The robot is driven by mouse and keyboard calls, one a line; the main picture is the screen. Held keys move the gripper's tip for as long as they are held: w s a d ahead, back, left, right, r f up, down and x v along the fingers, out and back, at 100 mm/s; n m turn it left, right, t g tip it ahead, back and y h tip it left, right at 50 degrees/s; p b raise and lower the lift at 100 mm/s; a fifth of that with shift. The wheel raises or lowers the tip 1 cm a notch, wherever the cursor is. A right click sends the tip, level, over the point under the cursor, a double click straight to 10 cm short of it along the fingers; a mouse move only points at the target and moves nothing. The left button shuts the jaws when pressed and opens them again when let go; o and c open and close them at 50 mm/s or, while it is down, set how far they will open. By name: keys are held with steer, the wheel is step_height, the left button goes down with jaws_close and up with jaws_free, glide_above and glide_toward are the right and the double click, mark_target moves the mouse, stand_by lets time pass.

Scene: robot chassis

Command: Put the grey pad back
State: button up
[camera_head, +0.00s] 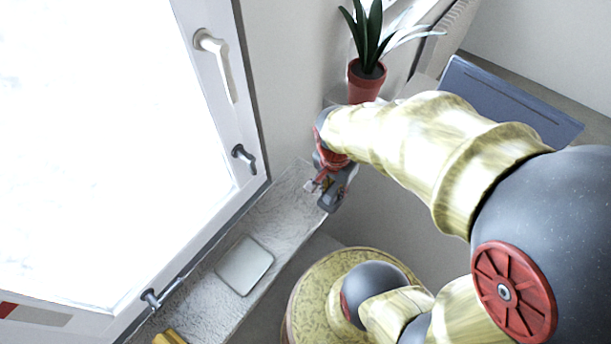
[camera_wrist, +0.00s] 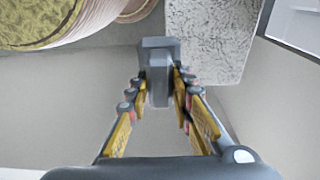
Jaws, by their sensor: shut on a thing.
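My gripper (camera_wrist: 160,88) is shut on a grey, block-like pad (camera_wrist: 160,47), with one finger on each side of it. The pad's broader end points away from my wrist, and the fingers hide part of its lower sides. In the head view, my gripper (camera_head: 322,185) is by the far end of the windowsill, close to the wall. The pad is hard to tell apart from the gripper there. A flat, light grey square plate (camera_head: 244,265) lies on the nearer part of the sill, apart from my gripper.
The rough stone windowsill (camera_head: 205,308) runs beside the white window, whose handle (camera_head: 216,62) juts inward. A yellow object (camera_head: 169,338) lies at the sill's near end. A potted plant (camera_head: 366,82) stands beyond my arm. A round patterned yellow surface (camera_head: 312,292) is below the sill.

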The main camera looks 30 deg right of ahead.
steer(key=w+f, duration=0.3)
steer(key=w, duration=0.1)
steer(key=w+f+b, duration=0.1)
steer(key=w+f, duration=0.1)
steer(key=w, duration=0.1)
steer(key=w+f, duration=0.3)
steer(key=w, duration=0.1)
steer(key=shift+w+d+f, duration=0.3)
steer(key=shift+d, duration=0.1)
steer(key=shift+w+f, duration=0.2)
steer(key=shift+f, duration=0.2)
step_height(320, 180, down, 3)
steer(key=shift+r+b, duration=0.1)
steer(key=shift+b, duration=0.25)
steer(key=o, duration=1)
